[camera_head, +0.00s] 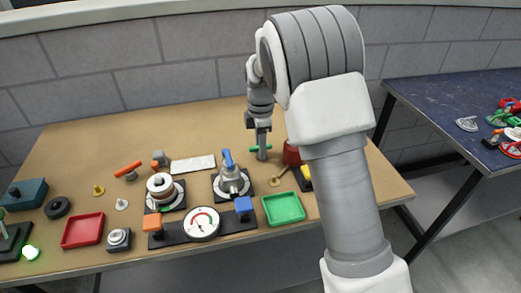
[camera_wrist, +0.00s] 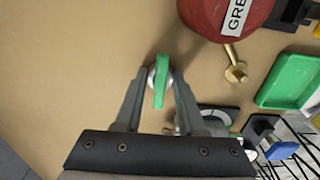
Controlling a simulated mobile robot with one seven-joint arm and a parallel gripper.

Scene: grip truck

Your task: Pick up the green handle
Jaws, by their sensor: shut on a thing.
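The green handle (camera_wrist: 161,80) is a slim bar on a round pale base, seen from above in the wrist view. It also shows at the back of the wooden table in the head view (camera_head: 254,149). My gripper (camera_wrist: 159,76) points down at it, with one finger on each side of its pale round part. The fingers are shut on it. In the head view my gripper (camera_head: 262,154) is low over the table at the handle. I cannot tell whether the handle touches the table.
A red container (camera_wrist: 225,15) with a partly visible label stands close by, with a brass piece (camera_wrist: 234,65) beside it. A green tray (camera_head: 283,208), a blue-handled valve (camera_head: 231,180) and a gauge (camera_head: 201,223) are nearer the front. The table's back left is clear.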

